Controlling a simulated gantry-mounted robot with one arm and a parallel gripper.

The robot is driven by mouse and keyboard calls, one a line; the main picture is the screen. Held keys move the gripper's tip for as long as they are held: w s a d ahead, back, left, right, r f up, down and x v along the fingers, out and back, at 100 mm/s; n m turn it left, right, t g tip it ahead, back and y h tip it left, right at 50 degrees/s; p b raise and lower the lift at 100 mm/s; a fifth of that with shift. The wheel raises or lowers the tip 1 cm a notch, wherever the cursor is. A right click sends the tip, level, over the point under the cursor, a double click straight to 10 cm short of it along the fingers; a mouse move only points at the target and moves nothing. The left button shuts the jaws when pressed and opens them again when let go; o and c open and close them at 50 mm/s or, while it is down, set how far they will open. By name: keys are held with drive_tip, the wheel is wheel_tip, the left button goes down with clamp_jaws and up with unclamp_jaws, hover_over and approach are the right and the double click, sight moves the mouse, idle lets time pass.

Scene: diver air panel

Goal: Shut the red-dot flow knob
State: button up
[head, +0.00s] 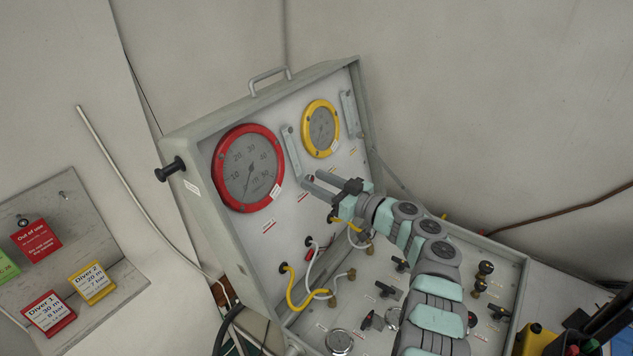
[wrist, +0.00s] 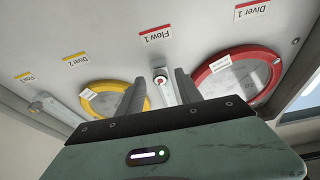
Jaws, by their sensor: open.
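The red-dot flow knob (wrist: 160,76) is small and pale with a red centre, at the end of a clear flow tube below the Flow 1 label (wrist: 155,38) in the wrist view. My gripper (wrist: 161,73) is open, with one finger on each side of the knob in that view; I cannot tell whether the fingertips touch it. In the head view my gripper (head: 311,178) reaches the upright panel at the lower end of the left flow tube (head: 292,152). The knob is mostly hidden there by the fingers.
The red gauge (head: 248,168) and yellow gauge (head: 320,128) flank the tube. A second flow tube (head: 351,114) stands at right. A yellow hose (head: 293,292), a white hose and several black valves lie below. Diver tags hang on a board (head: 95,225) at left.

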drive_tip(key=shift+w+a, duration=0.15)
drive_tip(key=shift+a, duration=0.15)
clamp_jaws()
idle(0.4)
